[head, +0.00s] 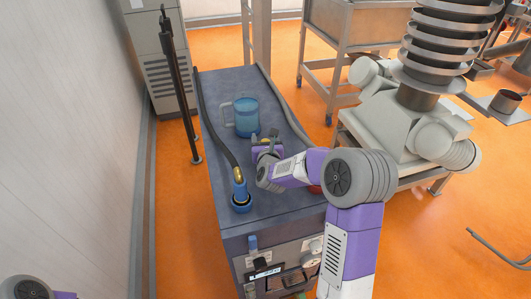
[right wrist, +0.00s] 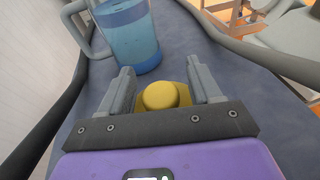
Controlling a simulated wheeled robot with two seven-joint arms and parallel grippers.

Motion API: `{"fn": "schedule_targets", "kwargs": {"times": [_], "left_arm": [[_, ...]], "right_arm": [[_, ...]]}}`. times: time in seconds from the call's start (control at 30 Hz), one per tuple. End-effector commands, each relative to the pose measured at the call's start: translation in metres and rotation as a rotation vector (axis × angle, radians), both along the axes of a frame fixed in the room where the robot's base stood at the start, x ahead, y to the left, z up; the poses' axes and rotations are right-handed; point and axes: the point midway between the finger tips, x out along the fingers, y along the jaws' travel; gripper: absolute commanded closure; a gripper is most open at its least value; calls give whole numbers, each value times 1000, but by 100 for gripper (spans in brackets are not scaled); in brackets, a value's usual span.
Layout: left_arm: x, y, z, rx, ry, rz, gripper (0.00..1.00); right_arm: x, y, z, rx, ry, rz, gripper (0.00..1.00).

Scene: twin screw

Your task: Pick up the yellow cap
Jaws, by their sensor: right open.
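The yellow cap (right wrist: 160,97) lies on the dark blue-grey tabletop, between the two fingers of my right gripper (right wrist: 160,72) in the right wrist view. A gap shows between the cap and each finger. A yellow base shows around the round top of the cap. In the head view my right gripper (head: 265,146) is over the cabinet top and hides most of the cap. It is open. Of my left arm only a bit shows in the lower left corner of the head view, and its gripper is out of the picture.
A blue jug (head: 246,117) with a handle stands just beyond my right gripper; it also shows in the right wrist view (right wrist: 130,38). A dark hose (head: 215,125) ends at a blue fitting (head: 240,192) near the front. A red thing (head: 314,189) is partly hidden by my arm.

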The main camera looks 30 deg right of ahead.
Motion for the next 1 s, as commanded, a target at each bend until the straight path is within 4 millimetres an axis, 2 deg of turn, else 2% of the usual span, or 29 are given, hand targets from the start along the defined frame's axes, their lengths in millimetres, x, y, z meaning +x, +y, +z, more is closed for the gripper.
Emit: {"fn": "schedule_targets", "kwargs": {"times": [0.07, 0.43, 0.73, 0.87, 1.0], "left_arm": [[0, 0, 0, 0, 0, 0, 57], [0, 0, 0, 0, 0, 0, 57], [0, 0, 1, 0, 0, 0, 57], [0, 0, 3, 0, 0, 0, 57], [0, 0, 6, 0, 0, 0, 57]], "right_arm": [[0, 0, 0, 0, 0, 0, 40], [0, 0, 0, 0, 0, 0, 97], [0, 0, 7, -1, -3, -1, 97], [0, -1, 28, -1, -6, -2, 97], [0, 0, 58, 0, -8, -2, 97]]}}
